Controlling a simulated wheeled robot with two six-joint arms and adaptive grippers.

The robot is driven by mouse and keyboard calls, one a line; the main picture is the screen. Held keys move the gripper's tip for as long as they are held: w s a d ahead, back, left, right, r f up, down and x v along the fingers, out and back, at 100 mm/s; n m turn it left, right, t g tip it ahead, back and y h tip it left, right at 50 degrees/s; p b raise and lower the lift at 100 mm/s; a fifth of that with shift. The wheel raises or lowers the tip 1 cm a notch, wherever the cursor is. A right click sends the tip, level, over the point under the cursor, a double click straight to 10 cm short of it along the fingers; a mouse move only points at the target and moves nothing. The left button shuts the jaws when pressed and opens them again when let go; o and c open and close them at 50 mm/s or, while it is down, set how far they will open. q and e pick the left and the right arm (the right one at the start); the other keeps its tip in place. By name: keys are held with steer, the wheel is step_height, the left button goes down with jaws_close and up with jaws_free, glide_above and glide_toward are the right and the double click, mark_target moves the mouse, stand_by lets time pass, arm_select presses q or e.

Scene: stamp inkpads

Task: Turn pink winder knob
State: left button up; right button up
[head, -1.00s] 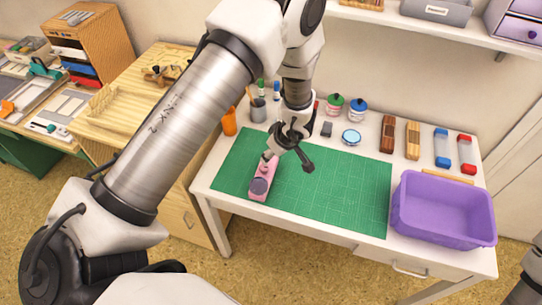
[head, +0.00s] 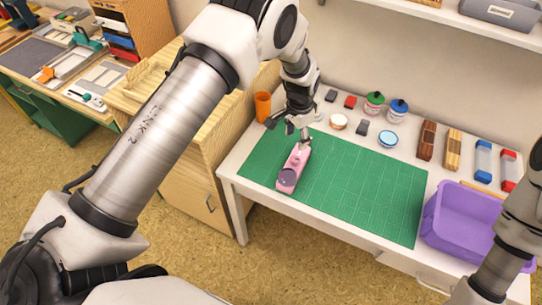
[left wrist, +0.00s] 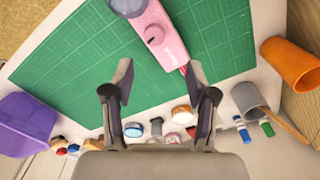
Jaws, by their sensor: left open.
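A pink winder (head: 293,170) lies on the green cutting mat (head: 365,195), with a round grey-purple disc at its near end. It also shows at the top of the left wrist view (left wrist: 163,38), its disc cut by the frame edge. A small dark and red part sits at its far end, near one finger; I cannot tell whether this is the knob. My left gripper (left wrist: 160,78) is open with nothing between its fingers, above the winder's far end. In the head view my left gripper (head: 298,127) partly covers that end. My right gripper is out of view; only its arm shows at right.
A purple bin (head: 440,225) stands right of the mat. Behind the mat are jars, a blue-lidded tin (head: 387,139), wooden blocks (head: 427,140) and blue and red items. An orange cup (head: 263,107) stands at the back left. Most of the mat is clear.

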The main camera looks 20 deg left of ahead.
mark_target(295, 159)
arm_select(q)
steer(key=f+p, duration=0.1)
steer(key=f, duration=0.4)
steer(key=f+p, duration=0.1)
steer(key=f, duration=0.2)
steer(key=shift+s+d+f+p, duration=0.25)
steer(key=shift+s+f+p, duration=0.05)
steer(key=shift+f+p, duration=0.05)
steer(key=shift+f, duration=0.3)
steer(key=c, duration=0.3)
jaws_close()
